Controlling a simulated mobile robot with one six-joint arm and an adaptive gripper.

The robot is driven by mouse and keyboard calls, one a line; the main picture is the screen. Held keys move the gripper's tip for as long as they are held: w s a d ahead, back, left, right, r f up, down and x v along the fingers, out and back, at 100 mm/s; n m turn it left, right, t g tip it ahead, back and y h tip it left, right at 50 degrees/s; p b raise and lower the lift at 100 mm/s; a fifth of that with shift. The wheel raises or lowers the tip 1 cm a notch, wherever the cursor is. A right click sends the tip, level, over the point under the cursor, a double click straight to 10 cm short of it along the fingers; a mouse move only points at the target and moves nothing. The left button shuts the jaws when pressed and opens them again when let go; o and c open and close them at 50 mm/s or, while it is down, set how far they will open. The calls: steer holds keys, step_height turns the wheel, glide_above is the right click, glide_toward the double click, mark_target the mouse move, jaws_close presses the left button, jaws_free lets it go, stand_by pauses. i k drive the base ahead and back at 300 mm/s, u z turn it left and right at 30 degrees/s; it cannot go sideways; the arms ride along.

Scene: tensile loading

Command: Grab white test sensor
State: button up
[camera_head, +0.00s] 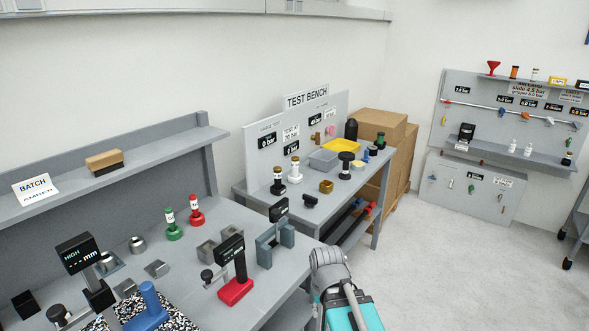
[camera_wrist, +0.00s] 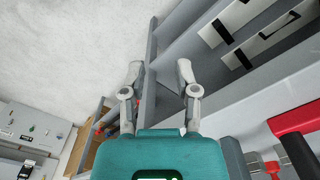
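In the head view, my teal and grey arm is at the bottom centre, in front of the test bench and well apart from the white fitting. I cannot make out the white fitting in the wrist view.
The test bench (camera_head: 328,215) also carries a grey bin (camera_head: 323,160), a yellow tray (camera_head: 342,146) and a black-topped piece (camera_head: 346,163). A nearer bench (camera_head: 205,290) at left holds gauges and red and green pieces. Cardboard boxes (camera_head: 378,125) stand behind.

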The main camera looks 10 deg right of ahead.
mark_target(294, 160)
steer(key=z, duration=0.55)
steer(key=k, duration=1.35)
steer(key=z, duration=0.85)
steer(key=i, duration=1.1)
steer(key=z, duration=0.4)
steer(key=i, duration=1.6)
steer(key=u, duration=0.3)
steer(key=i, duration=0.75)
steer(key=u, duration=0.5)
